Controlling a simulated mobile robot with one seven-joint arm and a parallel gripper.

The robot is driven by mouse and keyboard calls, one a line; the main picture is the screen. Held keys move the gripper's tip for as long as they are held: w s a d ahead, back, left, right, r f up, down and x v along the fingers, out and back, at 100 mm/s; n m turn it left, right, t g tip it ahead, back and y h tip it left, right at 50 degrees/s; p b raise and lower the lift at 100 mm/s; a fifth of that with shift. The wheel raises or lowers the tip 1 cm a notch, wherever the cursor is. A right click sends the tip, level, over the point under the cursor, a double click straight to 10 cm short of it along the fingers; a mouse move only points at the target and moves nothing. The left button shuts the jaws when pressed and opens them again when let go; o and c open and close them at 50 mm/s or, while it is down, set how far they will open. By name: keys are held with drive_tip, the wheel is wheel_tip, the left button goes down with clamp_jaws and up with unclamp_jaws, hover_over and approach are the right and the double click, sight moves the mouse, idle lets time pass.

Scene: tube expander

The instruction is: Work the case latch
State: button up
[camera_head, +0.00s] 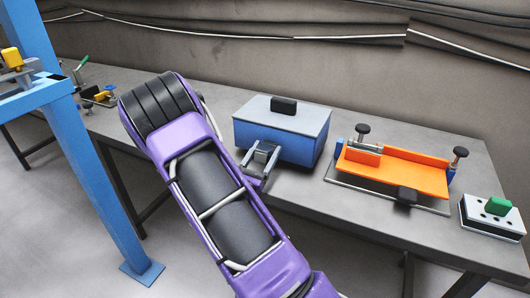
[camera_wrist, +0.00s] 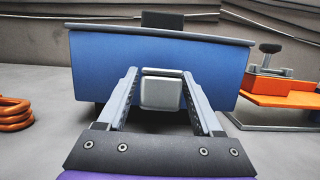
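A blue case (camera_head: 295,147) with a light grey lid (camera_head: 290,116) and a black handle (camera_head: 284,105) on top stands on the workbench. In the wrist view, the case's blue front (camera_wrist: 225,72) fills the middle. A grey latch block (camera_wrist: 162,92) is on that front, low in the centre. My gripper (camera_head: 263,146) is at the front of the case. Its two fingers are open, one on each side of the latch, with visible gaps. In the head view, I cannot make out the latch behind the fingers. The lid looks closed.
An orange fixture (camera_head: 415,170) with black knobs stands right of the case on the grey workbench (camera_head: 365,125). A grey block with a green top (camera_head: 497,205) is at the far right. Orange coils (camera_wrist: 14,114) lie left of the case. A blue frame (camera_head: 85,150) stands at left.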

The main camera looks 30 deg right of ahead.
drive_tip(key=shift+o, duration=0.4)
drive_tip(key=v, duration=1.7)
drive_tip(key=shift+a, duration=0.2)
drive_tip(key=shift+r, duration=0.1)
